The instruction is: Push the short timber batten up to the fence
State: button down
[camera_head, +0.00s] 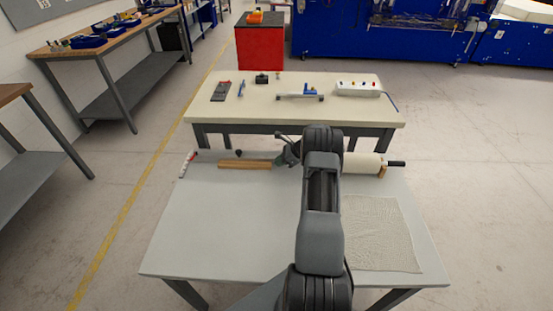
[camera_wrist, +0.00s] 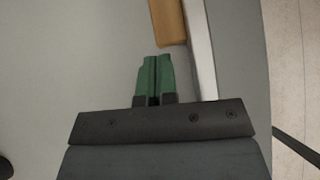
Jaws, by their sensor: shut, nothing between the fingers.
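The short timber batten (camera_head: 245,165) lies on the grey table near its back edge, its length running left to right. One end of the batten (camera_wrist: 170,22) shows at the top of the wrist view, beside the pale fence strip (camera_wrist: 202,60). Its long side is against or very close to the strip; I cannot tell whether they touch. My gripper (camera_head: 280,161) is at the batten's right end in the head view. Its green fingers (camera_wrist: 153,75) are shut and empty, pointing toward the batten's end, with a small gap visible in the wrist view.
A cream roll (camera_head: 361,163) with a dark handle lies right of my arm. A textured cloth (camera_head: 382,235) covers the right front of the table. A red-and-white marker (camera_head: 188,163) lies at the left edge. The table's left middle is clear. Another table (camera_head: 215,118) stands behind.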

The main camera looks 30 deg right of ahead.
notch_tip(320, 180, down, 2)
jog(key=shift+f+b, duration=0.2)
jog(key=shift+b, duration=0.15)
jog(key=shift+w+a+r, duration=0.1)
jog(key=shift+w+a+p, duration=0.15)
jog(key=shift+a+p, duration=0.1)
jog(key=shift+p, duration=0.15)
jog(key=shift+w+a, duration=0.1)
